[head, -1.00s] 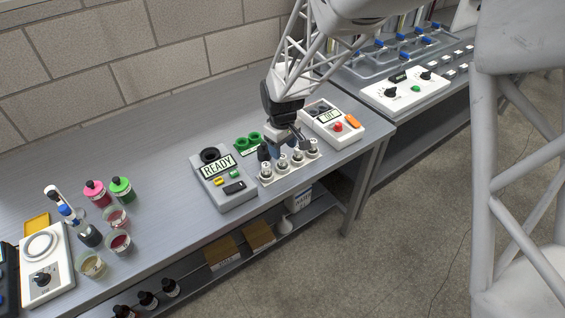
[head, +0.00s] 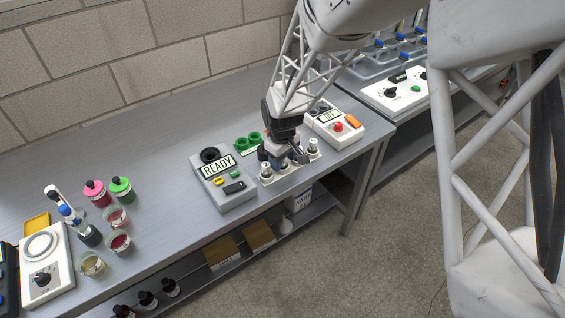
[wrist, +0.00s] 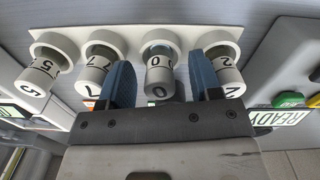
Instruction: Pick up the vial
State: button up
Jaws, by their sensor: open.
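A white rack (wrist: 120,32) crosses the top of the wrist view and holds several vials in a row, with dark numbers on their white parts. One vial (wrist: 159,82), marked 0, stands between the two blue fingers of my gripper (wrist: 161,68). The fingers are open, one on each side of it, with a visible gap. Neighbouring vials are marked 7 (wrist: 97,76) and 2 (wrist: 230,78). In the head view my gripper (head: 289,157) is down at the rack (head: 285,174) and hides its middle vials. An end vial (head: 313,146) shows on the right.
A grey device with a READY display (head: 219,168) stands left of the rack. A green holder (head: 247,142) is behind it. A white box with a red button (head: 337,127) stands at right. The bench's front edge is close to the rack.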

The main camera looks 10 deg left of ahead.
dwell(0.4)
jog(key=c, duration=1)
jog(key=shift+r, duration=0.1)
jog(key=shift+r, duration=0.75)
notch_tip(320, 180, up, 2)
jog(key=shift+r, duration=0.1)
jog(key=s+d, duration=0.2)
jog(key=s, duration=0.2)
jog(key=s+d, duration=0.2)
jog(key=s, duration=0.3)
jog(key=s+d+r, duration=0.1)
jog(key=s+d, duration=0.2)
jog(key=s, duration=0.2)
jog(key=shift+s+r, duration=0.1)
jog(key=shift+s, duration=0.1)
